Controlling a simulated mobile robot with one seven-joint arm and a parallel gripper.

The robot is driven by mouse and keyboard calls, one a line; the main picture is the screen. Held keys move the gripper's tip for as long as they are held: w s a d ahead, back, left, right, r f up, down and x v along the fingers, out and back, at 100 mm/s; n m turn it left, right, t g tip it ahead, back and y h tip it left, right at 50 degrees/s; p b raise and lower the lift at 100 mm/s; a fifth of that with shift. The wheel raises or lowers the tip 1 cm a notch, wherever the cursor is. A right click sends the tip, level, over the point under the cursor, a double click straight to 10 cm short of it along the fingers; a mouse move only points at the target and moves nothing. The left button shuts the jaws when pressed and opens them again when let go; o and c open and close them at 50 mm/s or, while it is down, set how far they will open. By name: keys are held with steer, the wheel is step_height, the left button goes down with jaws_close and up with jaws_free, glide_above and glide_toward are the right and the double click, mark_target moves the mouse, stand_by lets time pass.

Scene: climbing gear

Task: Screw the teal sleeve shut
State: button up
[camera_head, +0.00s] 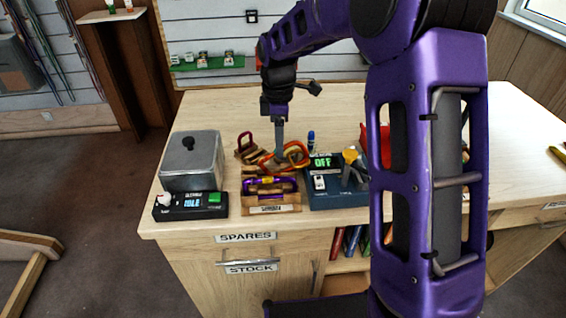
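My gripper (279,152) points down over the middle of the counter. Its tip is at an orange-red carabiner (297,151) in a wooden holder; I cannot tell whether it touches it. The fingers look narrow and close together, but whether they are open or shut is too small to tell. A purple carabiner (284,186) with a yellow sleeve (267,181) lies in a labelled wooden tray (287,208) in front. I cannot make out a teal sleeve clearly on any of them.
A grey lidded box (191,160) and a black unit reading IDLE (190,206) stand left. A blue unit reading OFF (327,197) stands right, with a blue-capped bottle (311,141) behind it. My arm hides much of the right side. The counter (215,112) is clear at back left.

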steer(key=shift+f, duration=0.1)
steer(key=shift+f+b, duration=0.8)
steer(key=shift+f, duration=0.5)
steer(key=shift+s, duration=0.8)
steer(key=shift+r+p, duration=0.85)
steer(key=shift+r, duration=0.6)
steer(key=shift+w, duration=0.8)
